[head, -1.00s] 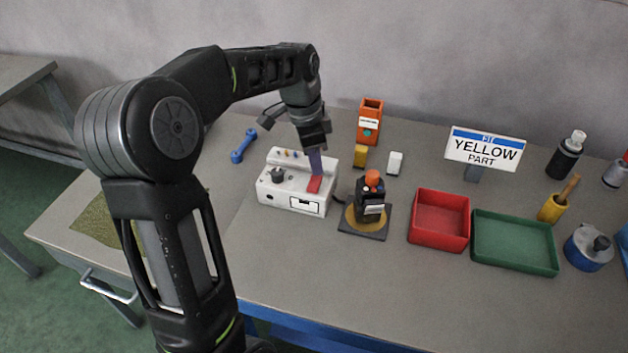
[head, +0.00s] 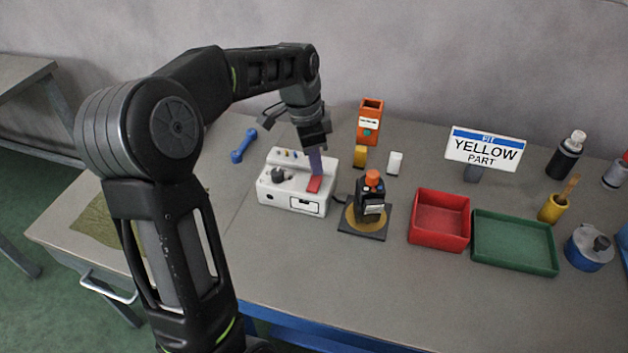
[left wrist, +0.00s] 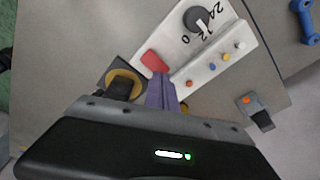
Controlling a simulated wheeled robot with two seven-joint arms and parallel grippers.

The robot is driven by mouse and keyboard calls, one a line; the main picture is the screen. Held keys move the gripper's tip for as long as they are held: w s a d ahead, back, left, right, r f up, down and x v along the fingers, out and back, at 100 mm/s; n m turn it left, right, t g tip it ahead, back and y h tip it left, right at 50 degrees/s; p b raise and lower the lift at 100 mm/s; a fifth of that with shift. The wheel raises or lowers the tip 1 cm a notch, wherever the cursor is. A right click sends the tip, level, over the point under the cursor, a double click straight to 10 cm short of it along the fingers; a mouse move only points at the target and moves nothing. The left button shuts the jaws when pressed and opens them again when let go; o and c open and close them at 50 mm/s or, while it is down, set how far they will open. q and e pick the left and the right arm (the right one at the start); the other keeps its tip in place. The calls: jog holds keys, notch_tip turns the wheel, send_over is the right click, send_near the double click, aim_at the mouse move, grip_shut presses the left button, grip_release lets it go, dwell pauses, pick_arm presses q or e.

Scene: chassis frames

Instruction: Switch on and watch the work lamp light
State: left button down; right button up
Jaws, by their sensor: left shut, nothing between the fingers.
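A white control box (head: 272,197) stands on the bench, with a red switch paddle (head: 314,185), a dark knob (head: 278,175) and several coloured pegs on top. In the left wrist view the paddle (left wrist: 154,61) and the knob with its number scale (left wrist: 198,19) show clearly. My left gripper (head: 316,172) is shut and empty, its purple fingers pointing down at the paddle's back edge. The fingertips (left wrist: 158,76) overlap or sit right beside the paddle; I cannot tell if they touch. A black device with an orange cap (head: 373,178) stands right of the box. No lit lamp is evident.
The orange-capped device stands on a dark base with a yellow disc (head: 351,222). An orange box (head: 370,108), yellow and white blocks, a red tray (head: 440,246), a green tray (head: 512,268) and a sign (head: 484,150) are beyond.

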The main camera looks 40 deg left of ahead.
aim_at(316, 178)
pick_arm(q)
jog(key=shift+f+b, duration=0.7)
jog(key=shift+f, duration=0.3)
dwell(0.3)
jog(key=shift+r+p, duration=2.8)
jog(key=shift+r, duration=0.8)
